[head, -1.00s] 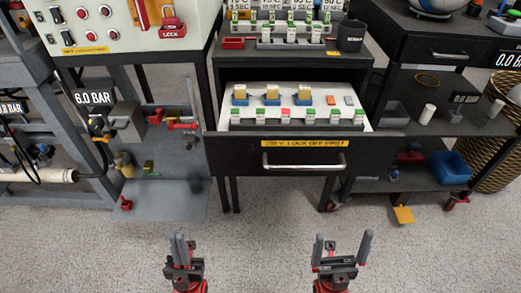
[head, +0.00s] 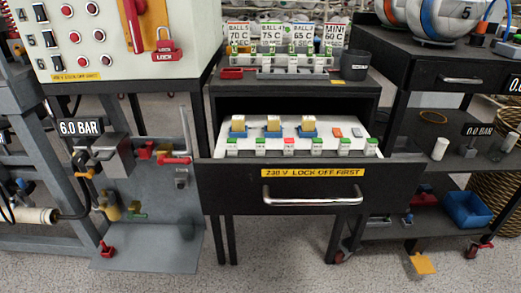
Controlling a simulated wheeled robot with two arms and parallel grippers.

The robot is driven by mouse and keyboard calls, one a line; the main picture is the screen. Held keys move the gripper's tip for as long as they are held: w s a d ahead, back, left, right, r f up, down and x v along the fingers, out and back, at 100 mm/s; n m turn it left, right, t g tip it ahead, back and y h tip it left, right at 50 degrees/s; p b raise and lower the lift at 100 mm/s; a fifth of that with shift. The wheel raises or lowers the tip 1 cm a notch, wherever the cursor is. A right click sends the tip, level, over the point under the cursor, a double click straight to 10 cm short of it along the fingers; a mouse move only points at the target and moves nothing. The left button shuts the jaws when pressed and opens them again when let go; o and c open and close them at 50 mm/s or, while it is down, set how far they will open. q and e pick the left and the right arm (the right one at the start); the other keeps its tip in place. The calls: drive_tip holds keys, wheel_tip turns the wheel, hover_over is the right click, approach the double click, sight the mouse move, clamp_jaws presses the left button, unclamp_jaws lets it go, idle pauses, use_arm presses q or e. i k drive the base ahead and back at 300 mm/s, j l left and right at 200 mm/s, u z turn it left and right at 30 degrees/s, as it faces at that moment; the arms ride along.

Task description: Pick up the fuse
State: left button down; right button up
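An open drawer (head: 220,190) with a yellow label about 230 V and locking off holds small electrical parts. On its white floor stand three tan blocks in blue bases, at the left (head: 238,126), middle (head: 273,126) and right (head: 308,126). To their right lie a small orange piece (head: 337,132) and a small grey piece (head: 357,132). A row of white blocks with green or red tops runs along the front. I cannot tell for certain which part is the fuse. Neither gripper is in view.
A red padlock (head: 166,49) hangs on the control panel (head: 100,20) at the upper left. Labelled cards and a dark cup (head: 355,65) stand above the drawer. The drawer front juts out over clear floor.

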sight(288, 149)
drive_tip(key=i, duration=0.9)
